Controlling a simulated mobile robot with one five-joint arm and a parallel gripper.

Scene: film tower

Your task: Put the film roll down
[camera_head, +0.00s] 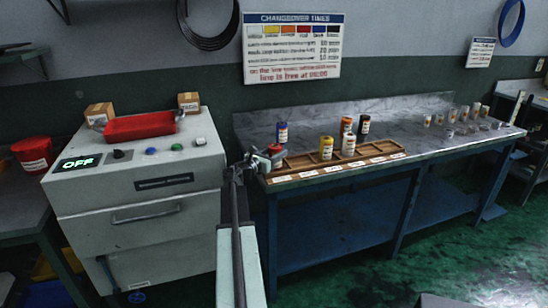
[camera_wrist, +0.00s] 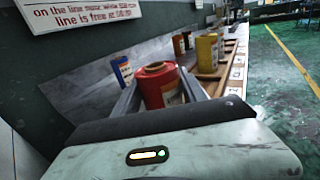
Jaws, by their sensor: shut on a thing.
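A red film roll (camera_head: 274,149) with a pale label is between the two fingers of my gripper (camera_head: 263,161). In the wrist view the red roll (camera_wrist: 158,87) stands about upright with its open core on top, and my gripper (camera_wrist: 161,92) is shut on it. The roll is at the left end of a wooden rack (camera_head: 378,149) with compartments and white labels along its front. I cannot tell whether its bottom touches the rack. A yellow roll (camera_head: 326,148), a white roll (camera_head: 348,146) and an orange roll (camera_head: 346,124) stand in or by the rack.
A blue roll (camera_head: 282,132) stands on the metal bench (camera_head: 420,120) behind the red roll. A dark roll (camera_head: 364,125) stands behind the rack. Several small rolls stand at the bench's right end. A grey machine (camera_head: 140,200) with an OFF display stands close on the left.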

